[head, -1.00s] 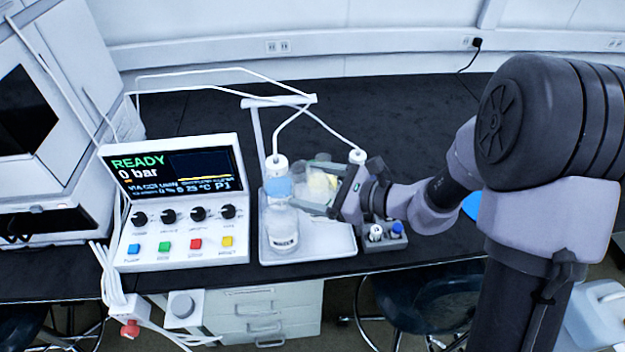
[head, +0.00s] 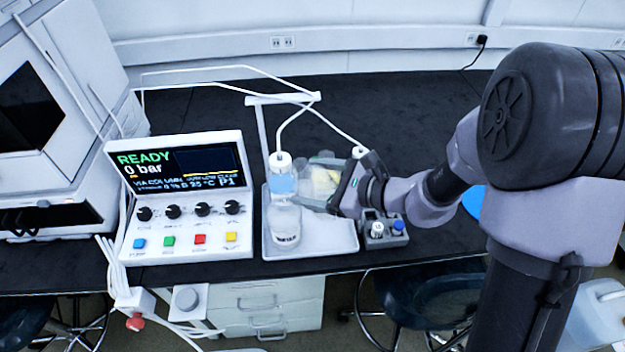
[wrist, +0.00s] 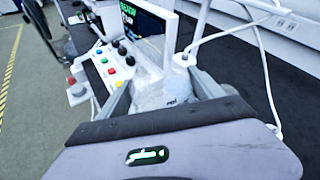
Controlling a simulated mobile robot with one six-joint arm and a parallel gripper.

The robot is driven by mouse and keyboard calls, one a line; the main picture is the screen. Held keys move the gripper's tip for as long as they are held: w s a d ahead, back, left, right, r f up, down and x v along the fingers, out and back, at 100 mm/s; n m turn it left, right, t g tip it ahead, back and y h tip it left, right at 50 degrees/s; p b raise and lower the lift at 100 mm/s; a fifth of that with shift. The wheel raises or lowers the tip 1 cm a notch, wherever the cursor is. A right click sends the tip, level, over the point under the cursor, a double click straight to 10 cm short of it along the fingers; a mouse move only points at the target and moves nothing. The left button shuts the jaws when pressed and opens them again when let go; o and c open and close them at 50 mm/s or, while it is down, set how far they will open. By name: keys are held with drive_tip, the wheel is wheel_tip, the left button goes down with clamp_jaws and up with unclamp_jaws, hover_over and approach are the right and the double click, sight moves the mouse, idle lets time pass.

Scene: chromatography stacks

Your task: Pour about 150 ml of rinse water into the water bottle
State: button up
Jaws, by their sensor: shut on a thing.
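The water bottle (head: 286,232) is clear with a dark-lettered label and stands upright at the left of a white tray (head: 340,247). My gripper (head: 332,196) is beside it, on its right, at the end of the arm reaching in from the right. It is shut on a clear vessel (wrist: 160,88), which shows between the two grey fingers in the wrist view. In the head view the vessel is hard to make out against the tray and the clear things behind it. I cannot tell its water level or whether water is flowing.
A bottle with blue contents and a white cap (head: 281,159) stands right behind the water bottle, with a tube into it. A yellowish container (head: 322,182) is behind my gripper. The control unit (head: 185,200) stands at left. A small vial rack (head: 384,236) is at right.

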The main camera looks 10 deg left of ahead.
drive_tip(key=shift+a+r, duration=0.15)
drive_tip(key=shift+r, duration=0.1)
drive_tip(key=shift+f, duration=0.1)
drive_tip(key=shift+h+p, duration=0.5)
drive_tip(key=shift+h, duration=0.1)
drive_tip(key=shift+d+n+h+p, duration=0.2)
drive_tip(key=shift+n+h+p, duration=0.1)
drive_tip(key=shift+n+h, duration=0.1)
drive_tip(key=shift+d+h, duration=0.1)
drive_tip(key=shift+h, duration=0.2)
drive_tip(key=shift+f+n+h, duration=0.25)
drive_tip(key=shift+n+h, duration=0.05)
drive_tip(key=shift+h, duration=0.2)
